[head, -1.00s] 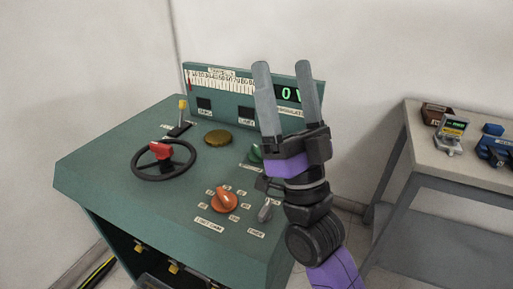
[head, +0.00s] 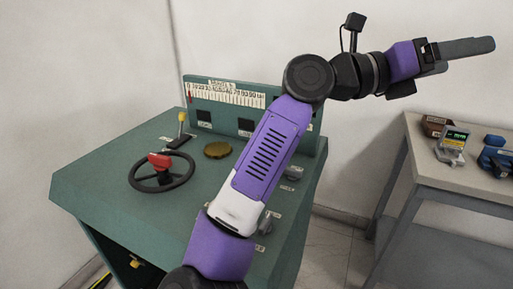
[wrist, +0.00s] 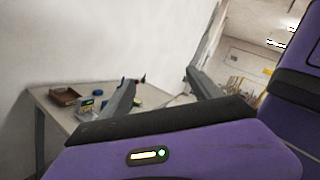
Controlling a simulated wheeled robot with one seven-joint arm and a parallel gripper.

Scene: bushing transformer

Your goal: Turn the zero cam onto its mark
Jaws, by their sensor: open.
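My gripper (head: 470,50) is raised high at the right in the head view, above the side table and well away from the green console (head: 110,175). In the wrist view its two fingers (wrist: 160,78) are spread with nothing between them. A round brass disc (head: 217,150) lies on the console top left of my arm. I cannot tell whether it is the zero cam, and no mark can be made out. My arm crosses the console and hides much of the panel's right part, including where an orange knob stood earlier.
A black handwheel with a red hub (head: 160,162) and a yellow-tipped lever (head: 181,118) stand on the console's left. A scale board (head: 226,96) rises behind. The side table (head: 470,185) holds a brown tray (head: 434,126), a meter (head: 453,143) and a blue item (head: 495,155).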

